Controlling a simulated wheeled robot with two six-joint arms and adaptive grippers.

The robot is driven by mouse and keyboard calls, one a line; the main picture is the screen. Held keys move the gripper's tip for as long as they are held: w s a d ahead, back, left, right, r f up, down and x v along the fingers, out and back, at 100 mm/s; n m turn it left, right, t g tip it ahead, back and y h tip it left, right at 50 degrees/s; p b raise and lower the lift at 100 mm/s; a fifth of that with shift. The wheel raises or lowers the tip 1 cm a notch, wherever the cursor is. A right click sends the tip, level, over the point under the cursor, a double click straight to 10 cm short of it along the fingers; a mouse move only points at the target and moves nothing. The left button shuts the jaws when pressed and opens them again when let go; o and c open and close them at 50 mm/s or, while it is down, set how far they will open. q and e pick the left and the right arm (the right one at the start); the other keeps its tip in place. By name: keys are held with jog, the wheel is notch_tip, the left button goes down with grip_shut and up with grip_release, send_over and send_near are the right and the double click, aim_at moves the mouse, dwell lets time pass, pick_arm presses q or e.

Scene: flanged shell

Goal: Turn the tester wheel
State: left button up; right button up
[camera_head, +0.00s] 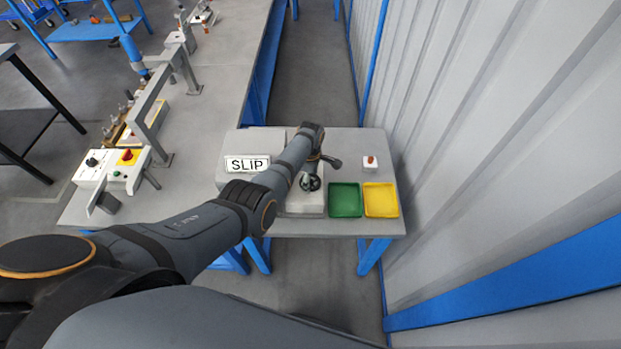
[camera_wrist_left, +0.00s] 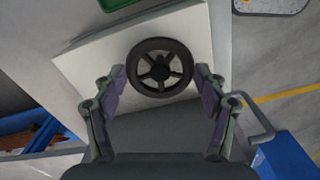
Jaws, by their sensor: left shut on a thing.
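The tester wheel (camera_wrist_left: 160,68) is a dark, spoked handwheel on a pale box-shaped tester (camera_wrist_left: 88,82). In the left wrist view it lies between the two fingers of my left gripper (camera_wrist_left: 160,78), which are shut on its rim from both sides. In the head view, the wheel (camera_head: 310,182) shows small at the end of my left arm, on the tester (camera_head: 303,203), partly hidden by the arm. My right gripper is not in view.
A SLIP sign (camera_head: 247,164) stands left of the wheel. A green tray (camera_head: 345,200) and a yellow tray (camera_head: 381,200) lie right of it. A corrugated wall (camera_head: 480,130) rises at the right.

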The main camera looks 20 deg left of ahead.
pick_arm(q)
jog(key=o, duration=1.2)
jog(key=shift+c, duration=0.2)
jog(key=shift+r, duration=0.1)
notch_tip(320, 180, up, 12)
